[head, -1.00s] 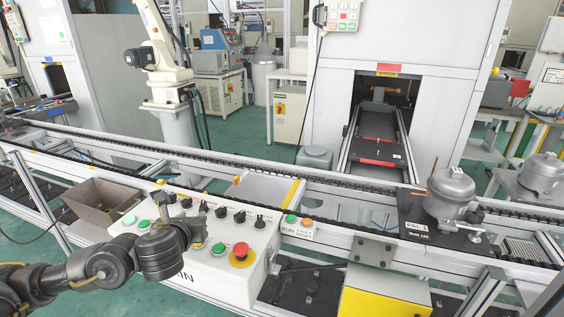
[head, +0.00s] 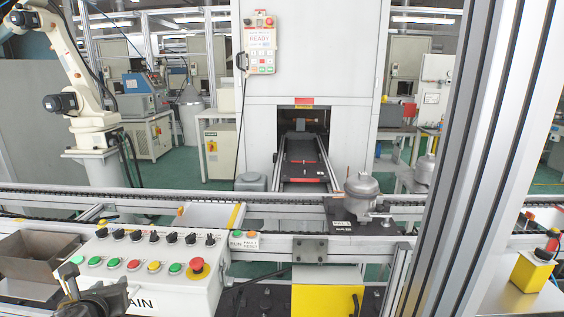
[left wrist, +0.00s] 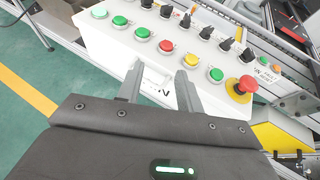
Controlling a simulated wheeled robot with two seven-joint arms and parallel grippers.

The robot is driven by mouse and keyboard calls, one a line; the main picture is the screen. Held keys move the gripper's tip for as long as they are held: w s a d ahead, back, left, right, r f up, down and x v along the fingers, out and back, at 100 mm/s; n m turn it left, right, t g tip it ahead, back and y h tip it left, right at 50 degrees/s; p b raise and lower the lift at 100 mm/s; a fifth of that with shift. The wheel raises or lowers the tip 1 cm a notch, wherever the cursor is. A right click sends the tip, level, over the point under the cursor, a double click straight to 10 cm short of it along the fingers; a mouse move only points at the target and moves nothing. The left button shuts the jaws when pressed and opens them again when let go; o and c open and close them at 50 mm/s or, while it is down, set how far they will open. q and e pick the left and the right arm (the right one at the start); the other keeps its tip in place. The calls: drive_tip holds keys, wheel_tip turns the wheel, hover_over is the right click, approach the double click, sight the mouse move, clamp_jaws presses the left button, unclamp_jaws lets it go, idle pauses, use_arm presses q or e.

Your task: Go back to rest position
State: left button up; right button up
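My left gripper (head: 88,292) shows at the bottom left of the head view, low in front of the white control panel (head: 150,262). Most of the arm is out of the picture. In the left wrist view the two grey fingers of my left gripper (left wrist: 160,76) stand apart with nothing between them. They point at the front face of the panel (left wrist: 105,42), below its row of buttons; whether they touch it I cannot tell. My right gripper is in neither view.
The panel carries coloured buttons, black switches and a red emergency stop (head: 197,266). A brown metal bin (head: 35,258) stands left of it. The conveyor (head: 140,195) runs behind, with a grey compressor (head: 362,192) on a black pallet. A tall aluminium post (head: 480,150) rises at right.

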use_arm(q)
drive_tip(key=s+d+f+n+g+h, duration=0.2)
drive_tip(key=s+d+f+n, duration=0.3)
drive_tip(key=f+n, duration=0.25)
drive_tip(key=s+d+f+n+g+h, duration=0.2)
drive_tip(key=s+d+f+n, duration=0.3)
drive_tip(key=f, duration=0.4)
drive_tip(key=s+d+f+n+g+h, duration=0.1)
drive_tip(key=s+d+f+n+g, duration=0.15)
drive_tip(key=s+f+n, duration=0.4)
drive_tip(key=s+d+f+n+g+h, duration=0.1)
drive_tip(key=s+d+f+n+g, duration=0.2)
drive_tip(key=s+n, duration=0.6)
wheel_tip(320, 180, down, 26)
drive_tip(key=d, duration=0.1)
drive_tip(key=s+a+f+g, duration=0.2)
drive_tip(key=s+f, duration=1.3)
drive_tip(key=s, duration=0.2)
drive_tip(key=shift+a+f+n, duration=0.3)
drive_tip(key=shift+a+f, duration=0.05)
drive_tip(key=shift+a, duration=0.05)
